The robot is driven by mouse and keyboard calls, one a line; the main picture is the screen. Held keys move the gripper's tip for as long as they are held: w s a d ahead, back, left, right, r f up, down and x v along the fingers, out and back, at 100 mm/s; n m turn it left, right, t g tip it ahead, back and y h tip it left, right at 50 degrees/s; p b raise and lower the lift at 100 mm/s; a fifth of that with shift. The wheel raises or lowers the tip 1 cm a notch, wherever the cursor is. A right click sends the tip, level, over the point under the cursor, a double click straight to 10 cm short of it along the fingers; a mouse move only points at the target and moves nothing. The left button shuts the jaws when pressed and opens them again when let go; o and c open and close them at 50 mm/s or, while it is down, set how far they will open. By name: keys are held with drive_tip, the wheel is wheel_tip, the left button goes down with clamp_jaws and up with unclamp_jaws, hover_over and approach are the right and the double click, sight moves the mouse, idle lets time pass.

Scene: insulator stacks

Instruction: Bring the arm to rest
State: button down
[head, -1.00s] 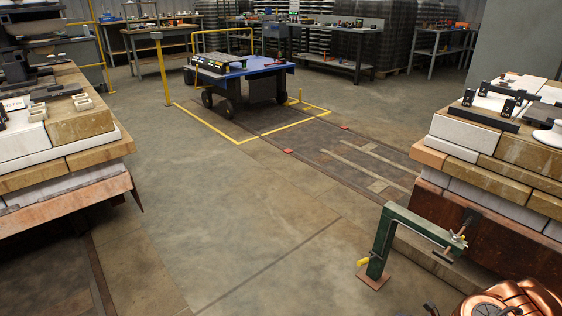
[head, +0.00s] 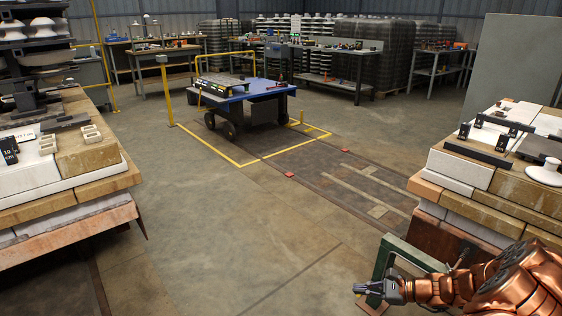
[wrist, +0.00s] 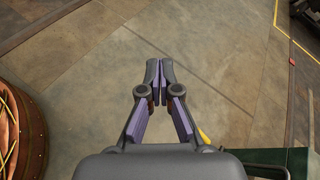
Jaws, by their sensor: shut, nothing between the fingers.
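My gripper (head: 358,289) is at the lower right of the head view, at the end of my copper-coloured arm. It points left, in front of the green stand (head: 385,262), and hides part of it. In the wrist view my gripper (wrist: 160,62) has its two fingers together at the tips, with nothing between them and bare concrete floor beyond. A part of the green stand (wrist: 296,160) shows at the lower right of the wrist view.
A block stack (head: 478,170) with fittings on top stands at right, another (head: 85,160) at left. A blue-topped cart (head: 245,90) stands inside yellow floor lines. Work benches line the back. The middle floor is clear.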

drive_tip(key=s+a+r+n+g+h+p, duration=0.15)
drive_tip(key=s+a+r+n+p, duration=0.3)
drive_tip(key=r, duration=0.55)
drive_tip(key=s+a+r+n+g+p, duration=0.35)
drive_tip(key=s+a+r, duration=0.25)
drive_tip(key=r, duration=0.4)
drive_tip(key=s+a+r+n+g+h+p, duration=0.15)
drive_tip(key=s+a+r+n+p, duration=0.3)
drive_tip(key=r, duration=0.65)
drive_tip(key=s+d+r+n+h+p, duration=0.3)
drive_tip(key=s+d+r+h+p, duration=0.1)
drive_tip(key=s+r+p, duration=0.3)
drive_tip(key=s+d+r+n+h+p, duration=0.3)
drive_tip(key=s+d+r+h+p, duration=0.2)
drive_tip(key=s+r, duration=0.7)
drive_tip(key=shift+s+n+g+p, duration=0.4)
drive_tip(key=shift+s+p, duration=0.9)
drive_tip(key=shift+s, duration=0.65)
drive_tip(key=shift+d, duration=0.1)
